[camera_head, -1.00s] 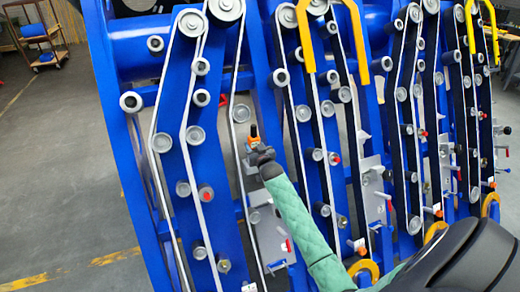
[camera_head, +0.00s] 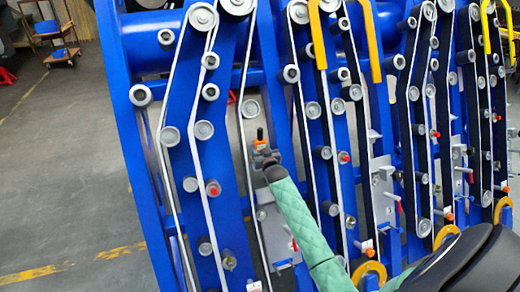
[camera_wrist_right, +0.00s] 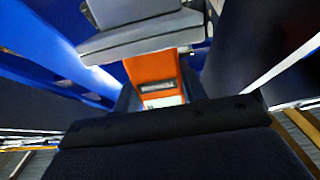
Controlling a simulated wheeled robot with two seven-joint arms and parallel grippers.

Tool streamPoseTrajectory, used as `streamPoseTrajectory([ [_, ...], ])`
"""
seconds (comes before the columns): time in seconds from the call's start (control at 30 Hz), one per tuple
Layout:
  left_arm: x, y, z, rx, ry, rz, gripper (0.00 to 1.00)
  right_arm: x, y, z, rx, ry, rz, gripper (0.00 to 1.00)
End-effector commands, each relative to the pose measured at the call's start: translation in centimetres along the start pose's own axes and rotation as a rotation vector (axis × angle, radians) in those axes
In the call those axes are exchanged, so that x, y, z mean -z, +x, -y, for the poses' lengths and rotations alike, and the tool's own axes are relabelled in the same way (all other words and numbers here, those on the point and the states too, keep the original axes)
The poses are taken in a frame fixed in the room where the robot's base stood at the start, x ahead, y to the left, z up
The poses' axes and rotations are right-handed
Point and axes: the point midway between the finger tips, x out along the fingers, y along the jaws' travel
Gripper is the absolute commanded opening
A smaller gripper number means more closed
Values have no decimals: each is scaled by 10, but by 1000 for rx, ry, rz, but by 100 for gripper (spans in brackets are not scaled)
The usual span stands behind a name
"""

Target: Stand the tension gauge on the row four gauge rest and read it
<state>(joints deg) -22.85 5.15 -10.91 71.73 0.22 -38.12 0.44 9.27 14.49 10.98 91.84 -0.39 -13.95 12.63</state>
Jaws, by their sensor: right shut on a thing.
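The tension gauge (camera_head: 259,142) is a small orange body with a dark top, held upright in front of the blue harvester chassis (camera_head: 108,70). My right gripper (camera_head: 264,158) is shut on it, at the end of the green-sleeved arm. In the right wrist view the orange gauge (camera_wrist_right: 165,72) shows a small dark and pale window, and its lower part is hidden by the dark gripper body. A grey stepped block (camera_wrist_right: 145,38) is just beyond the gauge; I cannot tell whether they touch or whether it is the row four gauge rest. My left gripper is not in view.
Belts and grey rollers (camera_head: 204,130) surround the gripper. Grey plates (camera_head: 276,232) with red and orange-tipped pins sit lower and to the right. Yellow guards (camera_head: 317,35) hang at the top. Open grey floor (camera_head: 60,170) lies left, with a cart (camera_head: 57,40) behind.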

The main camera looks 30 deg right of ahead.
Motion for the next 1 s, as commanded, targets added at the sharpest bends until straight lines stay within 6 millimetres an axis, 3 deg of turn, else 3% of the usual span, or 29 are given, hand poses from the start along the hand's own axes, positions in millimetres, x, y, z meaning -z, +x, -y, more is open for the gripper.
streamPoseTrajectory([
  [0.63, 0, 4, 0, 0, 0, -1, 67, -7, 0, 0, 0, 0, -1, 18],
  [0.67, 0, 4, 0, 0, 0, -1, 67, -6, 0, 0, 0, 0, -1, 46],
  [0.77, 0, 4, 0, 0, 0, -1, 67, -6, 0, 0, 0, 0, -1, 65],
  [1.0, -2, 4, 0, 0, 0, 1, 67, -8, 0, 0, 0, 0, 1, 67],
])
